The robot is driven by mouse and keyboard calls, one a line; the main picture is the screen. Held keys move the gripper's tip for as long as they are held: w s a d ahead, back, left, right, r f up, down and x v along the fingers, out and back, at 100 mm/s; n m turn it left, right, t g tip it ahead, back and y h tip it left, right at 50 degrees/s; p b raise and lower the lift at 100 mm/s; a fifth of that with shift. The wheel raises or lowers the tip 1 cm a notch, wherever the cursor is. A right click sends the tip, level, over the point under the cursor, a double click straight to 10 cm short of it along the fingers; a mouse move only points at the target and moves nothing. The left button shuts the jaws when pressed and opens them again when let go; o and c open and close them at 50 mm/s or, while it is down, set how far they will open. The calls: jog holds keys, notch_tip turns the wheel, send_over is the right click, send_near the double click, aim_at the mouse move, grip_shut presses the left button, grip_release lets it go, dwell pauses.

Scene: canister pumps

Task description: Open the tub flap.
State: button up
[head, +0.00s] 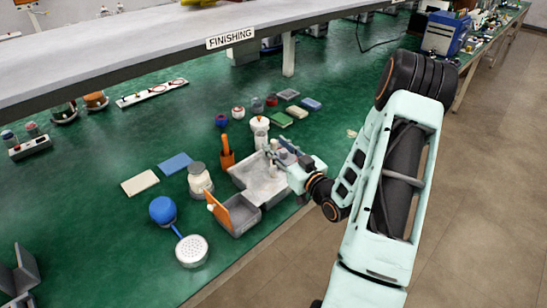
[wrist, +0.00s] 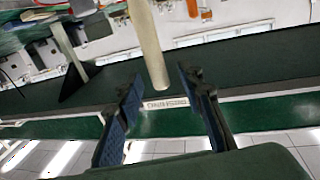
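A grey tub (head: 249,227) stands near the front edge of the green bench, with an orange flap (head: 219,214) on its left side. The flap looks upright or tilted; its exact angle is hard to tell. A wider pale grey tray (head: 265,185) adjoins the tub behind and to the right. My gripper (head: 278,152) is over the far right part of this tray, apart from the flap. In the wrist view my gripper (wrist: 161,80) has its two blue-padded fingers spread. A cream rod (wrist: 148,40) shows between them, with no visible grip on it. The flap is not recognizable there.
A white jar (head: 200,180), an orange holder (head: 227,153) and a white pump bottle (head: 260,130) stand close behind the tub. A blue ball (head: 162,210) and a round white perforated head (head: 191,251) lie left. The FINISHING shelf (head: 150,50) overhangs the back.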

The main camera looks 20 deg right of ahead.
jog(key=shift+w+a, duration=0.15)
jog(key=shift+w, duration=0.75)
jog(key=shift+c, duration=0.2)
grip_shut()
jog(key=shift+r, duration=0.1)
